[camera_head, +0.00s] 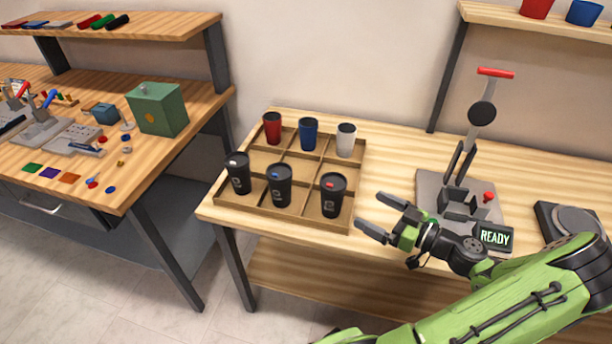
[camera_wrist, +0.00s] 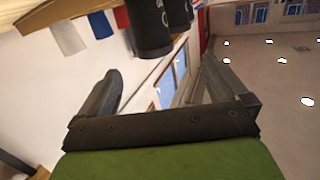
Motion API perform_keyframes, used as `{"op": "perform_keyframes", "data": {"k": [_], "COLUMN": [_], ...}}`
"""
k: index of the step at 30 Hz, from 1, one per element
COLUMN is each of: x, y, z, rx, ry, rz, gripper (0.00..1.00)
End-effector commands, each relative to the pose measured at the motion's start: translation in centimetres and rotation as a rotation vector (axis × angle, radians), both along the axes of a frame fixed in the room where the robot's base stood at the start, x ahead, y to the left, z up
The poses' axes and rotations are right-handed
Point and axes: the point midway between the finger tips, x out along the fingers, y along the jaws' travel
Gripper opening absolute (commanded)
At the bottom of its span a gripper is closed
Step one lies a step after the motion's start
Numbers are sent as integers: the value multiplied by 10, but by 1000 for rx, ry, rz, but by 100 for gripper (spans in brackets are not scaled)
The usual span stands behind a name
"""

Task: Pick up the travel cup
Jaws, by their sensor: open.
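Three black travel cups with lids stand upright in the front row of a divided wooden tray (camera_head: 222,197). The left one (camera_head: 239,176) has a white lid tab, the middle one (camera_head: 279,188) a blue tab, and the right one (camera_head: 332,198) a red tab. Behind them are a red cup (camera_head: 272,130), a blue cup (camera_head: 308,136) and a white cup (camera_head: 345,142). My gripper (camera_head: 371,212) is open and empty, just right of the tray, pointing toward the red-tabbed cup without touching it. In the wrist view, a black cup (camera_wrist: 149,32) shows beyond the open fingers (camera_wrist: 160,66).
A press with a red handle (camera_head: 496,72) stands on the table's right side, by a READY display (camera_head: 495,238). A dark scale-like device (camera_head: 572,222) is farther right. Another bench (camera_head: 190,95) with tools and a green box (camera_head: 158,110) stands left, across a gap.

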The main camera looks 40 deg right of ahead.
Motion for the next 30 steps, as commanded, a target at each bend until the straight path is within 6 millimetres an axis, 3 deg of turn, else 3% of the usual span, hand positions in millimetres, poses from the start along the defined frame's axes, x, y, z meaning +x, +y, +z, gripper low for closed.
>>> {"op": "perform_keyframes", "data": {"k": [2, 4, 15, 20, 27, 30], "x": [-10, -5, 79, 97, 137, 143], "y": [-12, -12, 8, 12, 23, 23], "z": [4, 4, 2, 3, 6, 6], "rx": [-11, -18, -16, -17, -16, -15], "ry": [-57, -71, -66, -65, -64, -62], "rz": [-55, -64, -57, -58, -58, -60], "gripper": [100, 100, 100, 100, 100, 100]}}
